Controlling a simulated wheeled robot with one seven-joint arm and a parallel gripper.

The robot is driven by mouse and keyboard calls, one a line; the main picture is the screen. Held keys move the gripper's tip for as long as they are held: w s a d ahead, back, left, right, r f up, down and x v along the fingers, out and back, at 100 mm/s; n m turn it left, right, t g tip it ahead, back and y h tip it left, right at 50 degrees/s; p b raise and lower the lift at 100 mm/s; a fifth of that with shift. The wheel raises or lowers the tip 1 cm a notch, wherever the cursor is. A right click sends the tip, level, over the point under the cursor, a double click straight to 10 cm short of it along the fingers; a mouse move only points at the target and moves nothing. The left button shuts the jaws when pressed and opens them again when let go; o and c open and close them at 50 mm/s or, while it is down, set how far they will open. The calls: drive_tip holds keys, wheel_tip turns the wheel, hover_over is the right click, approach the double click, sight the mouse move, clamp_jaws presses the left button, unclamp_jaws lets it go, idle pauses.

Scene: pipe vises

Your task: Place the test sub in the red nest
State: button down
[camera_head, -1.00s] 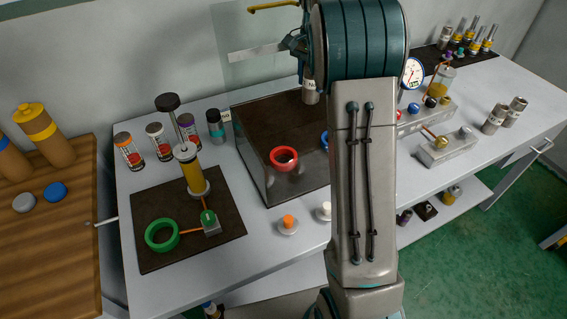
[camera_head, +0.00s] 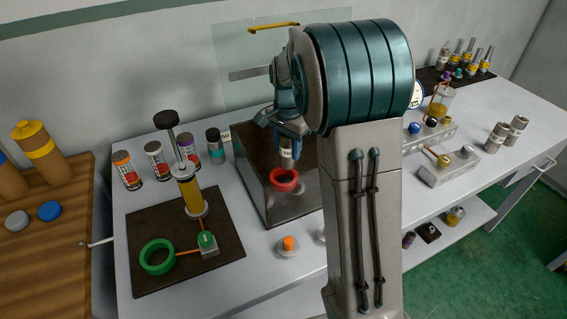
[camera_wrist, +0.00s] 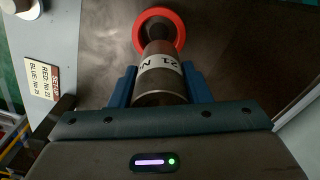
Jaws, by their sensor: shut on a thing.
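The test sub (camera_head: 287,152), a grey metal cylinder with a white label, is held in my gripper (camera_head: 287,135). In the wrist view the sub (camera_wrist: 158,80) sits between my blue fingers, its label partly reading "21 N". The red nest (camera_head: 284,180) is a red ring on the dark-topped box (camera_head: 262,160). In the head view the sub is just above and behind the ring. In the wrist view the sub's far end overlaps the opening of the red ring (camera_wrist: 160,17); I cannot tell whether it has entered. The blue nest is hidden behind my arm.
A clear panel (camera_head: 228,60) with a yellow handle stands behind the box. A green ring (camera_head: 157,257) and a pump lie on a dark mat at left. Several canisters stand along the wall. In the wrist view a sign (camera_wrist: 42,83) reads "RED: No 21" and "BLUE: No 25".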

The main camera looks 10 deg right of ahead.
sight(284, 168)
drive_tip(key=shift+s+a+f, duration=0.4)
drive_tip(key=shift+s+a, duration=0.05)
drive_tip(key=shift+a, duration=0.2)
drive_tip(key=shift+f, duration=2.05)
drive_tip(key=shift+f, duration=0.15)
drive_tip(key=c, duration=0.8)
unclamp_jaws()
drive_tip(key=shift+o, duration=0.2)
